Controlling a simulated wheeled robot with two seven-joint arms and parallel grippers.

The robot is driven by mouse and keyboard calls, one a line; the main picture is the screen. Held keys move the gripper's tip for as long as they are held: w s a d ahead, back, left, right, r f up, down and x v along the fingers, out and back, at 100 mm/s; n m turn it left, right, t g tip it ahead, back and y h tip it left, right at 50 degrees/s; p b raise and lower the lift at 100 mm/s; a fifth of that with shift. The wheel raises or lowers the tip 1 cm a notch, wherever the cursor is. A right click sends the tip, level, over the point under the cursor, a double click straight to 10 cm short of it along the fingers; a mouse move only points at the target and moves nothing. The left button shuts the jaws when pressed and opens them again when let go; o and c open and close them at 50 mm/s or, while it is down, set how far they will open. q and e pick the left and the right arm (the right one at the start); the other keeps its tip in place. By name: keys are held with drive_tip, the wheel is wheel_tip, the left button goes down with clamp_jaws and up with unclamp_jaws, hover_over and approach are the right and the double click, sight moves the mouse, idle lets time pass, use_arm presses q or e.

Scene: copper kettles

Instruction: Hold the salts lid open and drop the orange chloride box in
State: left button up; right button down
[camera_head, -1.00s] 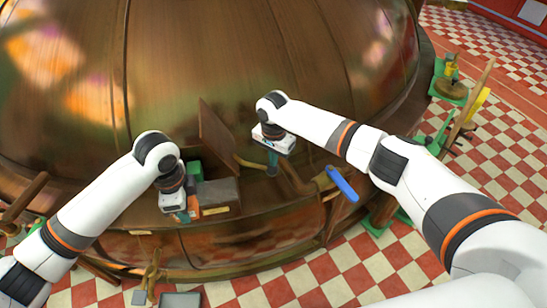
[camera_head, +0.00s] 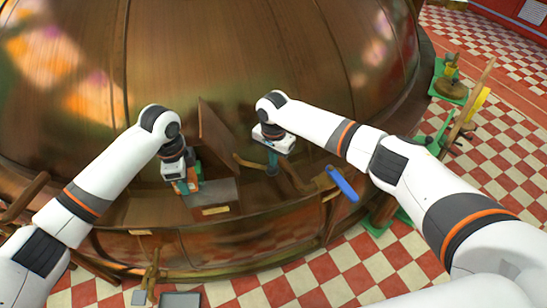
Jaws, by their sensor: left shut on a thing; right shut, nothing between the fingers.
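My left gripper (camera_head: 186,184) is shut on the small orange box (camera_head: 181,188), near the left end of the wooden ledge against the copper kettle. The fingers and arm partly hide the box. A brown lid panel (camera_head: 214,138) stands raised between my two grippers, behind a grey-topped box (camera_head: 213,194) with a pale label on its front. My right gripper (camera_head: 271,168) is shut and empty, pointing down to the right of the lid. Whether it touches the lid I cannot tell.
The large copper kettle (camera_head: 250,70) fills the back. A green thing (camera_head: 196,168) shows partly behind my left gripper. A blue bar (camera_head: 342,184) sits at the ledge's right. Wooden handles and tools stand around the ledge. Checkered floor (camera_head: 370,265) lies in front.

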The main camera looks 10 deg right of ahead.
use_arm(q)
drive_tip(key=w, duration=0.6)
idle(0.3)
drive_tip(key=shift+d, duration=0.1)
drive_tip(key=o, duration=1.3)
drive_tip(key=shift+f, duration=0.1)
drive_tip(key=o, duration=0.5)
drive_tip(key=shift+s, duration=0.1)
drive_tip(key=s+r, duration=0.1)
drive_tip(key=s, duration=0.5)
drive_tip(key=s+r, duration=0.1)
drive_tip(key=s, duration=0.6)
drive_tip(key=s+r, duration=0.1)
drive_tip(key=s, duration=0.5)
drive_tip(key=shift+s+a, duration=0.35)
drive_tip(key=shift+s, duration=0.05)
